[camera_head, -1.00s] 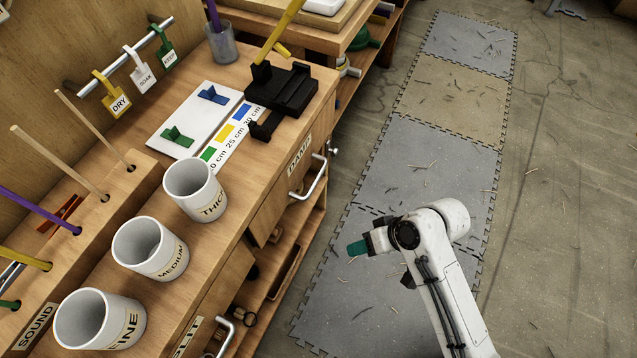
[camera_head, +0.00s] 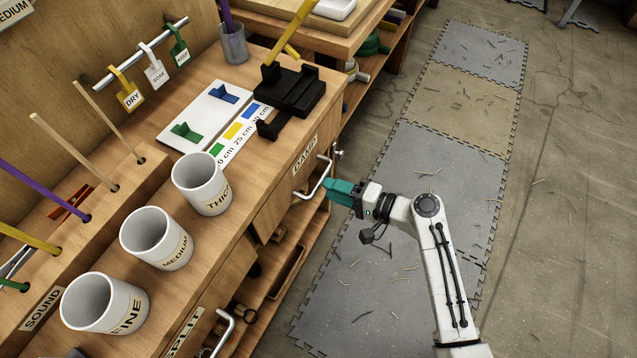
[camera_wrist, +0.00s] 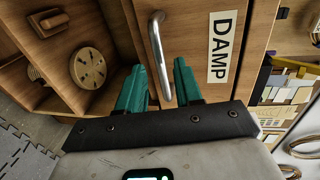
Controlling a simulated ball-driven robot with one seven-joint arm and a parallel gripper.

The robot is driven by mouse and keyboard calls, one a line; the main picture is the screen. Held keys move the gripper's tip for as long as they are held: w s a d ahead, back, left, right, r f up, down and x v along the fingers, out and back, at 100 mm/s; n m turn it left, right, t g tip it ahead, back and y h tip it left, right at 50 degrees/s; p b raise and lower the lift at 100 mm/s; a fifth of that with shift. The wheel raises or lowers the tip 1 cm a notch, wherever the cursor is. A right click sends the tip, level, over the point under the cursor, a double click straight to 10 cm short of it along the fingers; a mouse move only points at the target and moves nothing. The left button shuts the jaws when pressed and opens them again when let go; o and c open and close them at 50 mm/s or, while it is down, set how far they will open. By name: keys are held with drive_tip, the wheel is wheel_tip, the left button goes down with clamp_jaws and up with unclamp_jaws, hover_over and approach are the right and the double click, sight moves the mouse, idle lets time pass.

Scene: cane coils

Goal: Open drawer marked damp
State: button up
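The damp drawer (camera_head: 291,185) is a wooden front in the bench side with a DAMP label (camera_head: 305,155) and a metal bar handle (camera_head: 318,183). It looks closed. In the wrist view the drawer front (camera_wrist: 197,30), handle (camera_wrist: 157,45) and label (camera_wrist: 222,47) show close up. My gripper (camera_head: 335,190) has teal fingers and points at the handle from the right. In the wrist view my gripper (camera_wrist: 159,65) is open, and the handle appears between its two fingers. I cannot tell whether either finger touches it.
A split-marked drawer with a handle (camera_head: 223,332) is nearer on the same bench. Open shelves (camera_wrist: 60,60) lie beside the damp drawer. White cups (camera_head: 201,184) and a black jig (camera_head: 290,92) stand on top. The floor mats (camera_head: 400,270) have scattered cane bits but are otherwise clear.

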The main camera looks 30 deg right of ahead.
sight(318, 184)
drive_tip(key=shift+x, duration=2.5)
drive_tip(key=shift+c, duration=0.5)
clamp_jaws()
